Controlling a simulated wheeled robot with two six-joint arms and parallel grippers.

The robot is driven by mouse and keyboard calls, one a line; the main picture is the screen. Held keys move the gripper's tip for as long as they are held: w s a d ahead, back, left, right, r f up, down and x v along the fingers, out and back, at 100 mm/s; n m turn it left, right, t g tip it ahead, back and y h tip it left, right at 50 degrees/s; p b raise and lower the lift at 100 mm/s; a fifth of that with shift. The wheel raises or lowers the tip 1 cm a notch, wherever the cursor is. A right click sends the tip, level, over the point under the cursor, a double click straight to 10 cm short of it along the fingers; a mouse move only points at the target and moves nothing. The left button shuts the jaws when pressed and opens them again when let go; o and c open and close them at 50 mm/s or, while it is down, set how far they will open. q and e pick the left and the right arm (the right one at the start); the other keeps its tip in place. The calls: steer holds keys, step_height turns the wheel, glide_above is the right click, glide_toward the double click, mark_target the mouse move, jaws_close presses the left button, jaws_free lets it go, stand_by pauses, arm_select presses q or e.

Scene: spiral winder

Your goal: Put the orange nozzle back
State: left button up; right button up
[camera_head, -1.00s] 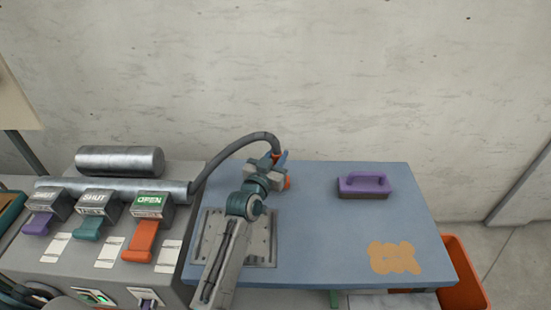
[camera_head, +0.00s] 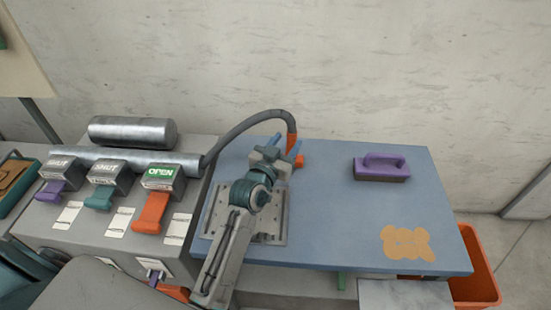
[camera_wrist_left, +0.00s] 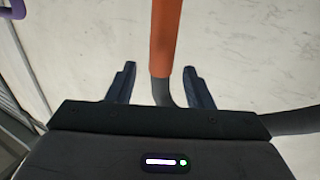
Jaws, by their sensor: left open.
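The orange nozzle (camera_head: 292,142) is at the end of a grey hose that arches over the blue table. My left gripper (camera_head: 281,147) is at the nozzle, with its blue fingers spread. In the left wrist view the nozzle (camera_wrist_left: 165,38) stands between the two dark fingers of the left gripper (camera_wrist_left: 160,75), with a gap on each side, and runs out of the top edge. The hose bends away below it to the right. A small orange part (camera_head: 298,161) shows just right of the gripper. What holds the nozzle is hidden. My right gripper is not in view.
A purple-handled block (camera_head: 382,168) and a tan patch (camera_head: 406,243) are on the blue table (camera_head: 340,215). A valve bank on the left has purple, teal and orange (camera_head: 151,212) levers; the orange one's box reads OPEN. An orange bin (camera_head: 480,270) stands at the right.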

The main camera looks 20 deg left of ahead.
arm_select(q)
steer(key=s+b, duration=0.1)
steer(key=s, duration=0.7)
steer(key=shift+a, duration=0.45)
